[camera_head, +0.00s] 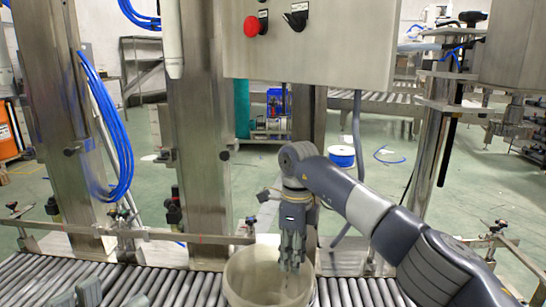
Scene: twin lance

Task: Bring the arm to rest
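My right arm (368,208) reaches in from the lower right and bends down at the wrist. My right gripper (290,264) points straight down, with its fingertips over or inside the mouth of a pale round bucket (245,290). The fingers look close together; I cannot tell whether they are fully shut, and I see nothing between them. Grey pieces at the bottom left edge seem to be part of my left gripper (90,293). They are cut off by the frame, so its opening cannot be told.
The bucket stands at a roller conveyor (190,288) along the bottom. A metal rail (180,236) runs behind it. Steel columns (200,130) rise at the left. A control box (315,45) with a red button (252,26) hangs above. Green floor lies beyond.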

